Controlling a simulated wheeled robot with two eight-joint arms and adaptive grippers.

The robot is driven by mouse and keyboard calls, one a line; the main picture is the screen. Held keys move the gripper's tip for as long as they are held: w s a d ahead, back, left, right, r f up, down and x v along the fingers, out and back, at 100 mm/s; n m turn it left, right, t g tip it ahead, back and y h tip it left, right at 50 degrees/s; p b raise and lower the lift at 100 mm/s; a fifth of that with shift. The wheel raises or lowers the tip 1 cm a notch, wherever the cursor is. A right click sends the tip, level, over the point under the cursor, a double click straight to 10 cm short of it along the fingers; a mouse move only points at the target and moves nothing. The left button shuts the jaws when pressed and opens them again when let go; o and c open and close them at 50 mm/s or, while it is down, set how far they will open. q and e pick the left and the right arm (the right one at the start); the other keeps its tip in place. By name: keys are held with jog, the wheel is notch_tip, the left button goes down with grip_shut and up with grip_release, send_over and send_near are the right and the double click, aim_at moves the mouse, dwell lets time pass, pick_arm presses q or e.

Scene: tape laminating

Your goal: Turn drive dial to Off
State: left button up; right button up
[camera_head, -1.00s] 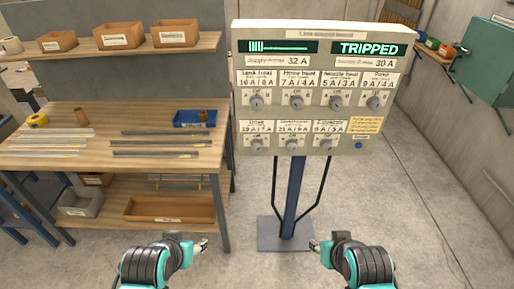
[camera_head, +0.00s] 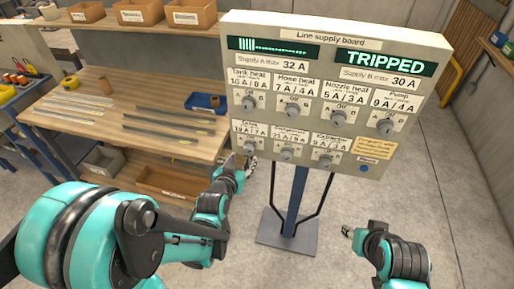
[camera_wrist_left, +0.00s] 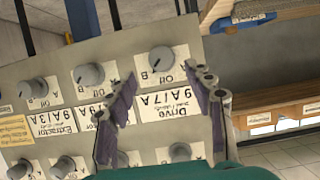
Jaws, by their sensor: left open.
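The Drive dial (camera_head: 250,147) is a grey knob at the left end of the lower row on the supply board (camera_head: 222,90). In the left wrist view, which is upside down, the Drive dial (camera_wrist_left: 162,59) has a B mark beside it and Off between it and the Drive label. My left gripper (camera_head: 243,165) is at the board's lower left corner, just below this dial. Its open fingers (camera_wrist_left: 165,75) lie either side of the Drive label, apart from the knob. I cannot tell the dial's setting. My right gripper (camera_head: 348,233) is low at the right, away from the board.
Other dials, such as the Compressor dial (camera_head: 288,153) and Extractor dial (camera_head: 324,160), sit close by. The board's display reads TRIPPED (camera_head: 385,63). A workbench (camera_head: 95,90) with strips and a blue tray (camera_head: 205,102) stands at left. The floor at right is clear.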

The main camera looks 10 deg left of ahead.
aim_at(248, 152)
pick_arm(q)
jog(key=b+x, duration=0.2)
jog(key=x, duration=0.4)
jog(key=shift+w+f, duration=0.15)
jog(key=shift+f, duration=0.1)
jog(key=shift+w, duration=0.35)
jog(key=c, duration=1.2)
